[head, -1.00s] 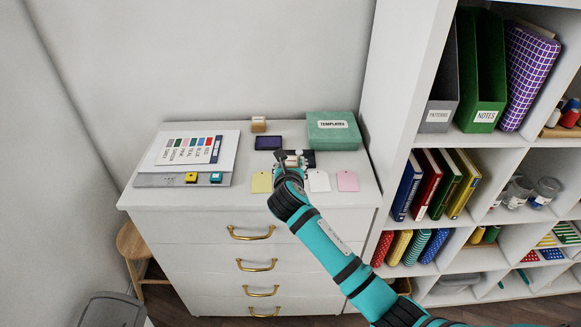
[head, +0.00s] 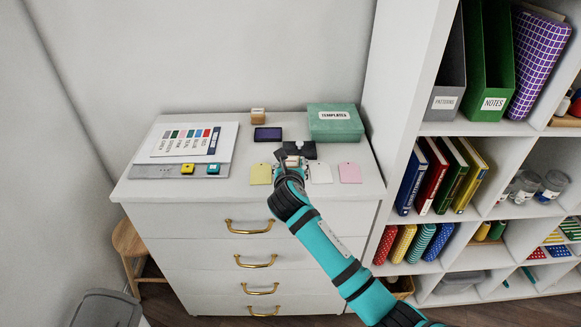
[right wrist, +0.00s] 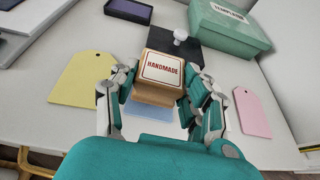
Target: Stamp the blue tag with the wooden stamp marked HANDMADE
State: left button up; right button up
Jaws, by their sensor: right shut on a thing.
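My right gripper (head: 291,162) is shut on the wooden stamp (right wrist: 154,95), whose top label reads HANDMADE in the right wrist view (right wrist: 162,70). The stamp is roughly upright between the fingers. Part of the blue tag (right wrist: 150,113) shows just below the stamp, between the fingers. I cannot tell whether the stamp touches it. In the head view the gripper hides the blue tag. A dark purple ink pad (head: 268,134) lies behind, to the left of the gripper. My left gripper is not in view.
A yellow tag (head: 260,174) lies left; white (head: 321,173) and pink (head: 350,173) tags lie right. A black item with a white knob (right wrist: 180,36) is close behind. A green TEMPLATES box (head: 335,128), a small wooden block (head: 258,117) and a colour chart (head: 188,141) share the cabinet top.

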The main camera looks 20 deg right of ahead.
jog(key=shift+f, duration=0.45)
dwell(1.2)
notch_tip(320, 180, up, 7)
jog(key=p, duration=0.9)
jog(key=shift+r, duration=0.1)
dwell(0.5)
